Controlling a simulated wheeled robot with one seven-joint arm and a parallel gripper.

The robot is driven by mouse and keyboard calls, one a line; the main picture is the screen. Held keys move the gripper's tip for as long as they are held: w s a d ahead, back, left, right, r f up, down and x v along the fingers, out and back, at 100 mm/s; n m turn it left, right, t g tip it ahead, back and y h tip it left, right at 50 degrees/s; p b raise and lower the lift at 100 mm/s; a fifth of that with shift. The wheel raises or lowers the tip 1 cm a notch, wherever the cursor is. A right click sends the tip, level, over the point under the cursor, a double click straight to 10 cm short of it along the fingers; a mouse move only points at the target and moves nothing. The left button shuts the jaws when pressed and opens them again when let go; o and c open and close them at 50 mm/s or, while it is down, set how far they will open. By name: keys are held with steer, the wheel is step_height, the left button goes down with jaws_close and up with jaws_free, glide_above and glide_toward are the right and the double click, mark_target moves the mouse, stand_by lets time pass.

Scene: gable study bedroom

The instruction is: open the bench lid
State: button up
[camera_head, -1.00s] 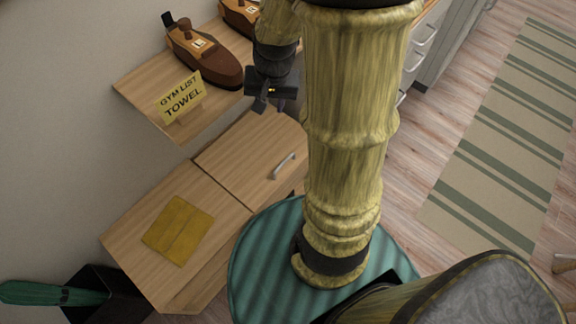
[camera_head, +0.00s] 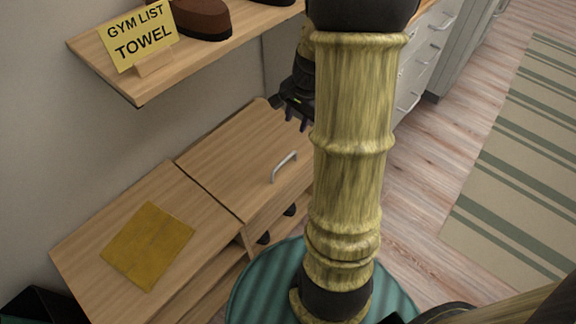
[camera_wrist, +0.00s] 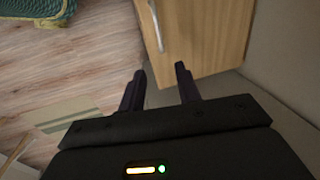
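The bench lid (camera_head: 235,150) is a light wooden panel on the right part of the low bench. It lies flat, with a narrow dark seam at its left edge. A pale metal bar handle (camera_head: 284,167) is fixed near its front edge. My gripper (camera_head: 297,122) is above the back right part of the lid, apart from the handle, and partly hidden by my arm. In the wrist view my gripper (camera_wrist: 160,72) has its two dark fingers apart with nothing between them. The lid (camera_wrist: 205,35) and handle (camera_wrist: 157,28) lie beyond the fingertips there.
A mustard cloth (camera_head: 148,245) lies on the bench's left part. A wall shelf (camera_head: 150,85) with a yellow "GYM LIST TOWEL" card (camera_head: 125,36) and shoes overhangs the back. Dark shoes (camera_head: 289,210) sit under the lid. Drawers (camera_head: 410,85) stand beyond; the floor right is open.

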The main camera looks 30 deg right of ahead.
mark_target(287, 157)
steer(key=shift+d+f, duration=0.25)
steer(key=shift+f, duration=0.1)
steer(key=w+f+b, duration=0.1)
steer(key=f+b, duration=0.1)
steer(key=f, duration=0.3)
steer(key=w+f+b, duration=0.1)
steer(key=f+b, duration=0.1)
steer(key=f, duration=0.4)
steer(key=w+a+f+b, duration=0.1)
steer(key=f+b, duration=0.2)
steer(key=f, duration=0.3)
steer(key=shift+w+a+f, duration=0.1)
steer(key=shift+w, duration=0.05)
jaws_close()
